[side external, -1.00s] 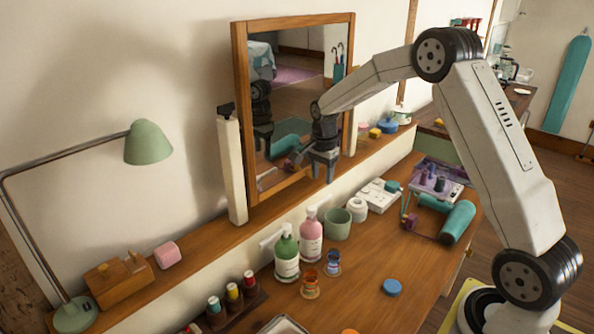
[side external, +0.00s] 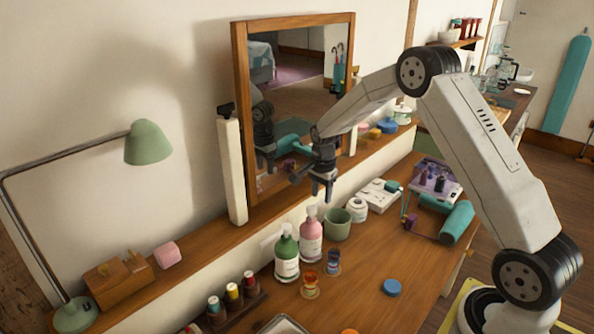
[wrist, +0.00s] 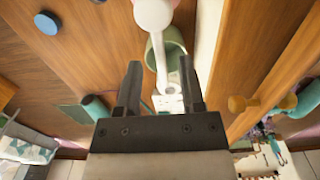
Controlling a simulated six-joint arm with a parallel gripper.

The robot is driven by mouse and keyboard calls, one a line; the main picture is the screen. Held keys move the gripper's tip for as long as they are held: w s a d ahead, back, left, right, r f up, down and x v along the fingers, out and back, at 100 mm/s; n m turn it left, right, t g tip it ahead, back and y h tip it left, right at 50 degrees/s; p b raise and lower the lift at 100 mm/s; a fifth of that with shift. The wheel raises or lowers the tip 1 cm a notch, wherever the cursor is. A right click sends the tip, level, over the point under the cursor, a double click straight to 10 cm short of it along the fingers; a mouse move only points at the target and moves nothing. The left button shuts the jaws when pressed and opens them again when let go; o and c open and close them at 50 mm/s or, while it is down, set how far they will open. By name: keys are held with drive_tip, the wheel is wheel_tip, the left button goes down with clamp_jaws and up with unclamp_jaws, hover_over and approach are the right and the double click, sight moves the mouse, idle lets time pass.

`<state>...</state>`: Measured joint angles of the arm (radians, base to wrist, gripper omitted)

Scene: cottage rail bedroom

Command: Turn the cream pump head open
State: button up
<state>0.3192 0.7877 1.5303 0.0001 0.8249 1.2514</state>
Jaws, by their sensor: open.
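A pink pump bottle (side external: 311,242) stands upright on the desk, with a pale cream pump head (side external: 311,211) on top. In the wrist view the pump head (wrist: 153,14) shows at the top, its long spout (wrist: 160,62) pointing down the picture between my fingers. My gripper (side external: 313,191) is open and empty, a little above the pump head and apart from it in the side view. It also shows in the wrist view (wrist: 160,72). A green pump bottle (side external: 286,260) with a pale head stands to the left of the pink one.
A green cup (side external: 338,226) and a white jar (side external: 357,210) stand right of the pink bottle. Small jars (side external: 332,262) stand in front. The mirror (side external: 243,110) and wall ledge (side external: 215,232) are close behind. A blue disc (side external: 392,287) lies on otherwise clear desk.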

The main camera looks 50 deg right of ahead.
drive_tip(key=shift+f, duration=0.75)
clamp_jaws()
idle(1.0)
